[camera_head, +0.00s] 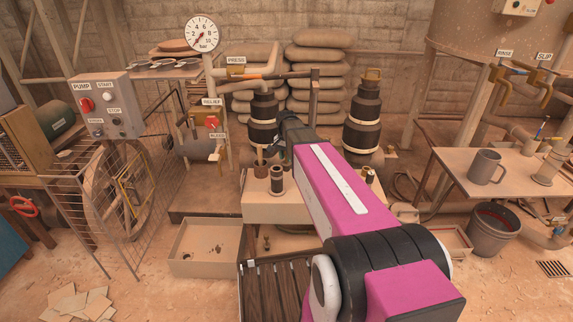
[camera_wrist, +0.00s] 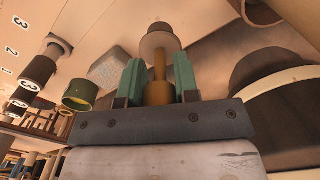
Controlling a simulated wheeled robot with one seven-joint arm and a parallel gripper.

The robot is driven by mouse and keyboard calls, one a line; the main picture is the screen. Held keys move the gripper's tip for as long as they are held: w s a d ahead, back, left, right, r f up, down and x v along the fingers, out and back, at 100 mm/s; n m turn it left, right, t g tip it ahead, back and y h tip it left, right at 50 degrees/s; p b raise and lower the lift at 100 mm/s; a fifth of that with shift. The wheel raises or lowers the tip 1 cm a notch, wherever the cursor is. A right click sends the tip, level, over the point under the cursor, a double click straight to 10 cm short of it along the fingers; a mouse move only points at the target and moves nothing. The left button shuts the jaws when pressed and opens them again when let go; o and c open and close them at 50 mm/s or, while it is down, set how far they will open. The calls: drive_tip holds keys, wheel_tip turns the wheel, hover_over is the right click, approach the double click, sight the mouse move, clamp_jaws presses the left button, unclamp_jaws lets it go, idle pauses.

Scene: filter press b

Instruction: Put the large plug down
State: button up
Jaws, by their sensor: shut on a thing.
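In the wrist view my gripper (camera_wrist: 157,82) has its two green fingers shut on the brass-coloured stem of a plug (camera_wrist: 160,42). The plug has a wide, rounded brown-grey end that sticks out past the fingertips. It looks like the large plug, but nothing beside it settles its size. I cannot tell whether its wide end touches a surface. In the head view my gripper (camera_head: 278,148) is dark, small and partly hidden by my magenta arm, over the back of the pale bench (camera_head: 303,210).
A dark banded cylinder (camera_head: 277,180) stands on the bench. Two black pump bodies (camera_head: 263,118) (camera_head: 362,112) rise behind. In the wrist view a green ring (camera_wrist: 80,92) and a grey block (camera_wrist: 108,68) lie left of the gripper. An open box (camera_head: 207,248) sits at front left.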

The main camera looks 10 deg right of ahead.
sight(287, 164)
drive_tip(key=shift+d+f, duration=0.1)
drive_tip(key=shift+f, duration=1.95)
drive_tip(key=shift+f, duration=0.1)
drive_tip(key=o, duration=1)
drive_tip(key=shift+c, duration=0.2)
wheel_tip(287, 164, up, 12)
drive_tip(key=shift+r, duration=0.1)
